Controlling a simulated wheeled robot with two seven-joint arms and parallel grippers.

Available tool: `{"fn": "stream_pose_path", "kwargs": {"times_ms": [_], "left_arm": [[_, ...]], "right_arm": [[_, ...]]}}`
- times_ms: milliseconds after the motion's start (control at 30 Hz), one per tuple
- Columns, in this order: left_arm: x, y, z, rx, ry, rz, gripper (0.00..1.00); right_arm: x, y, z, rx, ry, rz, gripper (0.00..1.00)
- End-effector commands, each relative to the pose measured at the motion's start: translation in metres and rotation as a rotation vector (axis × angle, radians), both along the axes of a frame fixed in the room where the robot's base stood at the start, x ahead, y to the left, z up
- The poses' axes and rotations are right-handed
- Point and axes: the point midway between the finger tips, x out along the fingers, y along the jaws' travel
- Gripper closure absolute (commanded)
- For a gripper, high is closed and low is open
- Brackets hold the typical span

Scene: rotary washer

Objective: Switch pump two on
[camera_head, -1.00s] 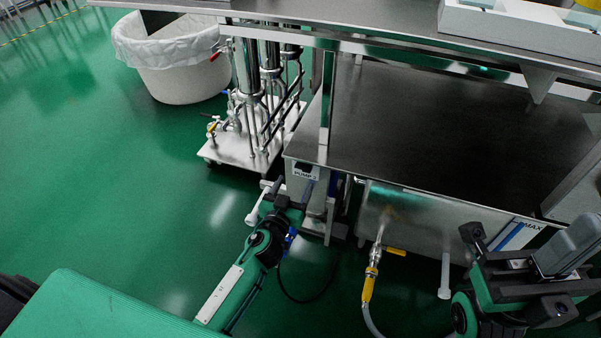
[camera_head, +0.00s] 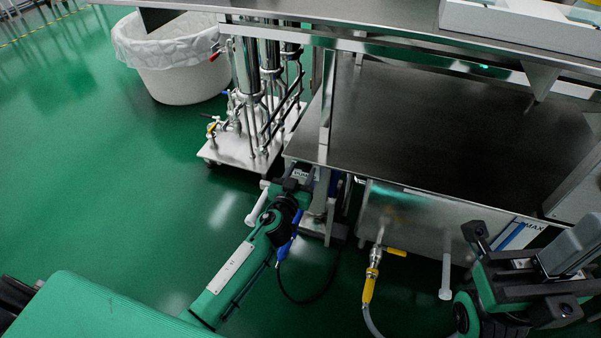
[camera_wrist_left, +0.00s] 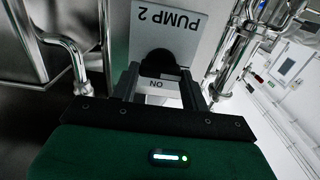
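The pump two switch is a black rotary knob (camera_wrist_left: 160,64) on a pale panel with an upside-down "PUMP 2" label (camera_wrist_left: 168,18) in the left wrist view. An "ON" mark (camera_wrist_left: 156,85) shows between knob and gripper. My left gripper (camera_wrist_left: 161,72) faces the panel, its dark fingers apart on either side of the knob; I cannot tell whether they touch it. In the head view my left gripper (camera_head: 291,187) is at the panel under the table corner and hides the knob and part of the label (camera_head: 303,175).
The steel table (camera_head: 440,130) overhangs the panel. A wheeled pump frame (camera_head: 245,150) and lined white bin (camera_head: 180,70) stand behind left. A hose with yellow valve handle (camera_head: 396,252) hangs right of the panel. Green floor at left is clear.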

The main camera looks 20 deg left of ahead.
Motion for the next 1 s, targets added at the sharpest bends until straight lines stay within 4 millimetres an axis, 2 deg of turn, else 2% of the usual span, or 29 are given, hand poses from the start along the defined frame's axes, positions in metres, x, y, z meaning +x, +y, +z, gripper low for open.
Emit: {"fn": "stream_pose_path", "kwargs": {"times_ms": [67,467,1000], "left_arm": [[-0.0001,0.0000,0.0000,0.000,0.000,0.000,0.77],[-0.0002,-0.0002,0.0000,0.072,-0.002,0.001,0.77],[-0.0001,-0.0017,0.0002,0.525,-0.018,0.001,0.77]], "right_arm": [[0.0000,0.0000,0.0001,0.000,0.000,0.000,1.00],[0.0000,0.0001,-0.0001,0.000,-0.001,0.000,1.00],[0.0000,0.0001,0.0013,0.000,-0.002,0.000,1.00]]}}
